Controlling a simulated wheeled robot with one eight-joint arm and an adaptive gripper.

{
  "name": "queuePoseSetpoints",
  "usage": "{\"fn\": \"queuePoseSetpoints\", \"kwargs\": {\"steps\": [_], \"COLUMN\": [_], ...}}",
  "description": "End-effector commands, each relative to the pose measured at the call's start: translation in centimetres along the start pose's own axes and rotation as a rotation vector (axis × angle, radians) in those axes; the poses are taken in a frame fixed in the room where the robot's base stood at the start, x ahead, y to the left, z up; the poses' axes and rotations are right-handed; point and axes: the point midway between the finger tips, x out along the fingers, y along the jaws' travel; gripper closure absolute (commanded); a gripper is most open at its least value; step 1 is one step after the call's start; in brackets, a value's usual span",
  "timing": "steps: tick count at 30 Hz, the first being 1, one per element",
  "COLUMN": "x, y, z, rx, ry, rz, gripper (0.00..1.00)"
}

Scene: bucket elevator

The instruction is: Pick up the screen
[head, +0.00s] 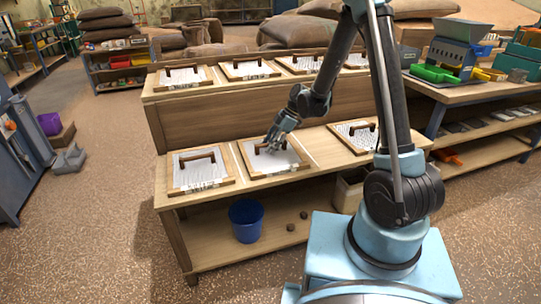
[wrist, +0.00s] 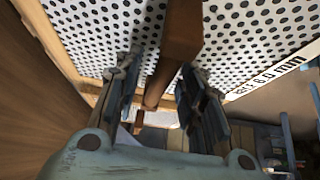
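Several flat screens with wooden frames, perforated white faces and brown bar handles lie on a two-step wooden rack. My gripper (head: 277,141) is at the handle of the middle screen (head: 270,164) on the lower step. In the wrist view, this screen's perforated plate (wrist: 250,35) fills the top, with a label on the right that seems to read 8.0 mm. My gripper (wrist: 158,92) is open there, its fingers on either side of the brown handle (wrist: 178,45). I cannot tell whether either finger touches the handle.
On the lower step are a left screen (head: 198,172) and a right screen (head: 352,136); more lie on the upper step (head: 183,77). A blue bucket (head: 246,220) stands below. A workbench (head: 460,95) with bins is at right.

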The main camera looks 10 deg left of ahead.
Motion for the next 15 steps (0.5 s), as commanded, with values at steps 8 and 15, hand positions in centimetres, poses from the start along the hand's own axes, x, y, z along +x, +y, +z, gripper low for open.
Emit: {"fn": "queuePoseSetpoints", "kwargs": {"steps": [8,15], "x": [-0.02,-0.09], "y": [0.0,-0.01], "z": [0.0,-0.06], "rx": [0.0,0.0], "ry": [0.0,0.001], "rz": [0.0,0.0], "gripper": [1.0,1.0]}}
